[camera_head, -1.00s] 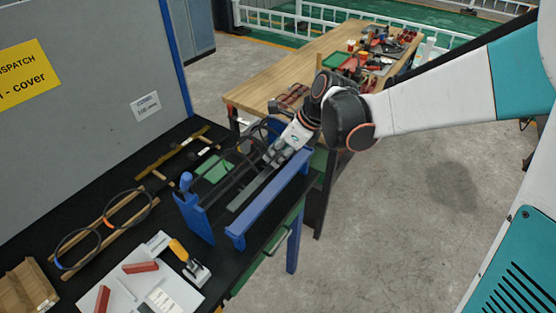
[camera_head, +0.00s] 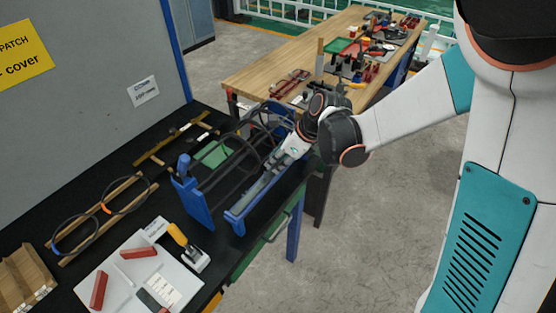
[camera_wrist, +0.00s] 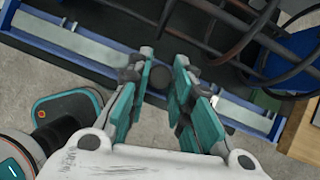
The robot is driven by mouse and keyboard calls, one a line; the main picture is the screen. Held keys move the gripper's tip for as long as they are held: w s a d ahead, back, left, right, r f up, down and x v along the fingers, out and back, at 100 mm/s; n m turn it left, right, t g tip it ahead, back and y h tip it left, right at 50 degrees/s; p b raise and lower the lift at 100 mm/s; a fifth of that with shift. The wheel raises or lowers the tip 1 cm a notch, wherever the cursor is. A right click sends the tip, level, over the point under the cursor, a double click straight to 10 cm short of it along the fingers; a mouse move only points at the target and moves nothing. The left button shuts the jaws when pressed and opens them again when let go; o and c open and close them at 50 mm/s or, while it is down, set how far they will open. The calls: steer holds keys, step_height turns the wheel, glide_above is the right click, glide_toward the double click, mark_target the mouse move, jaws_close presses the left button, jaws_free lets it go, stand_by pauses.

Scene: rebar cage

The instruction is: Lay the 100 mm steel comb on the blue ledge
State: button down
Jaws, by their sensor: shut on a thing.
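The steel comb is a long grey bar (camera_head: 252,190). In the head view it lies along the blue ledge (camera_head: 236,226), within or just over it. My gripper (camera_head: 281,164) is at the far part of the comb and shut on it. In the wrist view the two teal-padded fingers (camera_wrist: 160,82) reach down to the long blue-grey ledge band (camera_wrist: 45,38). The comb's contact with the ledge and the grip itself are partly hidden by the fingers.
Black cable loops and dark bars (camera_head: 235,160) stand just left of the ledge, beside a blue upright (camera_head: 194,200). A yellow-handled tool (camera_head: 187,247) and a white board (camera_head: 125,285) lie nearer. A wooden table (camera_head: 270,70) stands behind.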

steer(key=shift+f, duration=0.2)
steer(key=c, duration=1.4)
jaws_free()
steer(key=shift+r, duration=0.1)
steer(key=shift+c, duration=0.2)
steer(key=shift+d+r, duration=0.15)
steer(key=shift+r, duration=0.3)
steer(key=p+v, duration=0.3)
steer(key=v, duration=0.8)
steer(key=s+d+r+n+t+h, duration=0.2)
steer(key=s+d+r+n, duration=0.2)
steer(key=s+n, duration=0.5)
steer(key=s+d+r+n+t+h, duration=0.2)
steer(key=s+d+n, duration=0.5)
steer(key=n, duration=0.7)
steer(key=shift+s+r+h, duration=0.7)
steer(key=shift+s+r, duration=0.25)
steer(key=shift+s, duration=0.1)
